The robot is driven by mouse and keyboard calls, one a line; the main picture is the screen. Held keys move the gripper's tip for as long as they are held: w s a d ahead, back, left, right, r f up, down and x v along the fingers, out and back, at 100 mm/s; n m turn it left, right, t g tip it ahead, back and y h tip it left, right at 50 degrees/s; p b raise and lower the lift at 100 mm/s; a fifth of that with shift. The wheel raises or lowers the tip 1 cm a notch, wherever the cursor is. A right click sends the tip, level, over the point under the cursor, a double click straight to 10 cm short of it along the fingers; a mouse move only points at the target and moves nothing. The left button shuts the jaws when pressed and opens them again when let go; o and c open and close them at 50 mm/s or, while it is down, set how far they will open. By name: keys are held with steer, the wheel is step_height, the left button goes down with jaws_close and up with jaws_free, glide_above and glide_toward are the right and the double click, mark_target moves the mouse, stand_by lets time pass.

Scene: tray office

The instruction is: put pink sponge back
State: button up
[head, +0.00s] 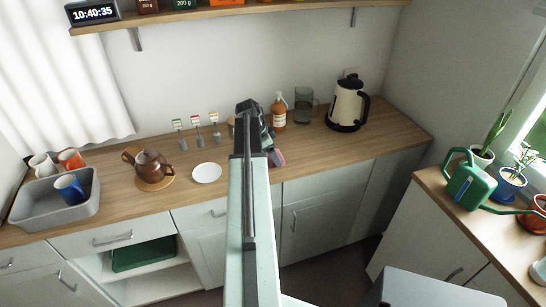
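A small pink thing (277,158), likely the pink sponge, shows just right of my arm near the counter's front edge. Most of it is hidden behind my arm and gripper. My gripper (268,138) is at the far end of my outstretched arm, over the wooden counter (330,150). The pink thing is right by my gripper, but I cannot tell whether the fingers are closed on it or only beside it. The fingertips are mostly hidden by the arm.
A soap bottle (279,112), a glass mug (304,104) and a kettle (347,104) stand behind and right. A green watering can (472,186) stands on the right counter.

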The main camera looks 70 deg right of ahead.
steer(key=o, duration=1.1)
steer(key=shift+f, duration=0.15)
steer(key=shift+o, duration=0.2)
steer(key=p+v, duration=1.1)
steer(key=v, duration=0.1)
steer(key=shift+r, duration=0.25)
steer(key=shift+s+d, duration=0.1)
